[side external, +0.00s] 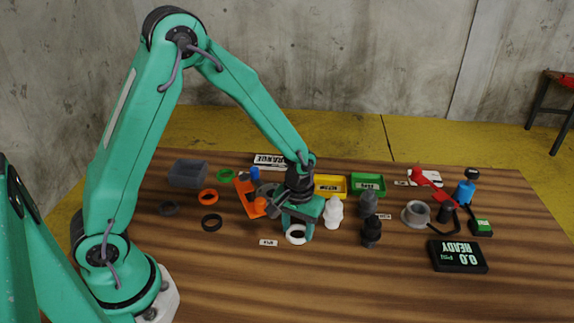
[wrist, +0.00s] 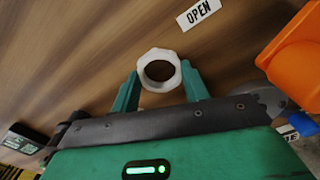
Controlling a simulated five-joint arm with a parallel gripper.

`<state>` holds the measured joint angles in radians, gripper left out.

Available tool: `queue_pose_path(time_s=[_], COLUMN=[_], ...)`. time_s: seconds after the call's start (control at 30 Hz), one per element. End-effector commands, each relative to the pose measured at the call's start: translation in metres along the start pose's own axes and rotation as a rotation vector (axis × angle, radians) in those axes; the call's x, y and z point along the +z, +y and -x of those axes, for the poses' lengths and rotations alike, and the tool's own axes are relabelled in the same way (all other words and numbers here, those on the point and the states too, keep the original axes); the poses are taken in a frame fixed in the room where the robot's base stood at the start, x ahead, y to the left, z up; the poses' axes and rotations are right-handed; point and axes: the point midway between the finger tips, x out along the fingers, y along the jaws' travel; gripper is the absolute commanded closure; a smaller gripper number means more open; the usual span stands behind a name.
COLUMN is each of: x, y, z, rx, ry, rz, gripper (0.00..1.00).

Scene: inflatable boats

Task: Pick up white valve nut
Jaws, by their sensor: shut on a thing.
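The white valve nut (wrist: 145,60) is a white ring with a faceted outer edge and an open centre. In the wrist view it sits between the two green fingers of my gripper (wrist: 160,86), which is shut on it. In the side view the nut (side external: 296,238) shows as a white ring at the tips of my gripper (side external: 297,228), low at the tabletop. I cannot tell whether it touches the table. My gripper's body hides part of the nut's far side in the side view.
Dark and orange rings (side external: 208,197) lie to the left, beside an orange fixture (side external: 246,198). White and dark valve bodies (side external: 333,212) stand close at right. Yellow and green trays (side external: 368,183) are behind. A "READY" gauge box (side external: 457,257) is at right. The front table is clear.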

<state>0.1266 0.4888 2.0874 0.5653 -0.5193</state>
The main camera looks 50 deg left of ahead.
Motion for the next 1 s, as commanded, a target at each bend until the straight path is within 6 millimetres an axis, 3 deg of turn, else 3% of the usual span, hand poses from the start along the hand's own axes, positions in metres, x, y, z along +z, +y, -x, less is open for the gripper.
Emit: queue_pose_path(time_s=[0.37,0.63,1.0], x=[-0.001,0.001,0.061], y=[0.0,0.001,0.035], z=[0.011,0.045,0.083], rx=[0.001,0.002,0.002], ry=[0.002,0.004,0.003], rz=[0.0,-0.001,-0.006], gripper=[0.76,0.76,0.76])
